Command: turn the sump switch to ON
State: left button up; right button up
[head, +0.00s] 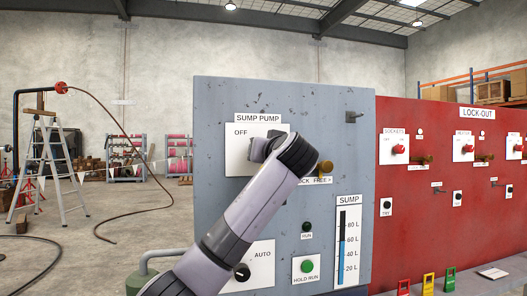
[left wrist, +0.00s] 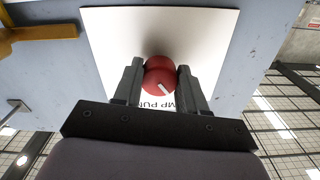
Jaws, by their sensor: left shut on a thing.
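The sump pump switch is a red round knob (left wrist: 159,77) with a white mark, on a white plate (head: 236,160) labelled SUMP PUMP. OFF is printed at the plate's upper left; the ON side is hidden behind my arm in the head view. My left gripper (left wrist: 157,88) is shut on the knob, one finger on each side. In the wrist view, which sees the plate upside down, the white mark slants toward the lower right. In the head view my left wrist covers the knob and fingers. My right gripper is in neither view.
A brass lever (head: 325,168) with a LOCK / FREE label sits right of the plate; it also shows in the left wrist view (left wrist: 40,36). Below are a green HOLD RUN button (head: 307,266), a SUMP level gauge (head: 348,240) and an AUTO selector (head: 241,272). A red lock-out panel (head: 450,230) stands right.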

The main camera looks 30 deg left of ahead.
pick_arm(q)
jog(key=shift+s+a+r+m+p, duration=0.1)
jog(key=shift+m+p, duration=2.7)
jog(key=shift+m, duration=0.95)
jog(key=shift+r+m+p, duration=0.1)
jog(key=shift+m+p, duration=2.7)
jog(key=shift+m, duration=0.95)
jog(key=o, duration=1.1)
jog(key=shift+c, duration=0.2)
